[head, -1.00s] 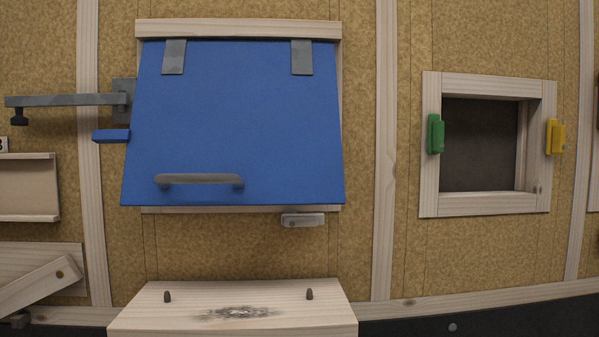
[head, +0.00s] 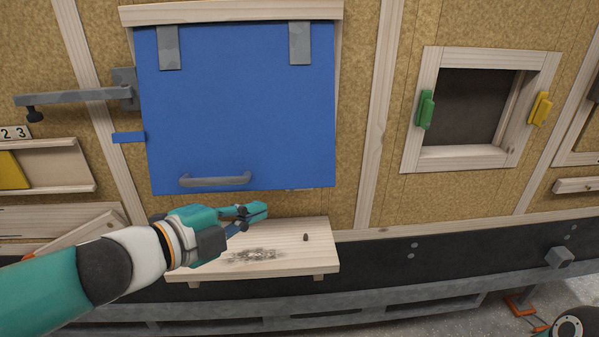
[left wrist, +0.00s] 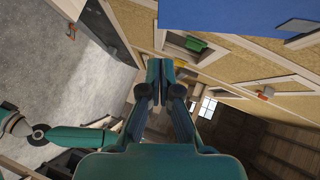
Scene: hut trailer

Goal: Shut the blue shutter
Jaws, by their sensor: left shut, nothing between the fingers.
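The blue shutter (head: 240,110) hangs from two grey hinges at its top, with a grey handle (head: 215,180) near its lower edge. My left gripper (head: 262,211) is shut and empty, below the handle and over the wooden shelf, apart from the shutter. In the left wrist view the shut fingers (left wrist: 158,70) point towards the wall, and the shutter (left wrist: 235,14) shows at the top.
The wooden shelf (head: 310,255) with a peg and a dark stain juts out below the shutter. A grey bar (head: 75,97) and a blue block (head: 128,137) are left of the shutter. Right is a framed opening (head: 470,105) with green (head: 425,108) and yellow (head: 540,108) blocks.

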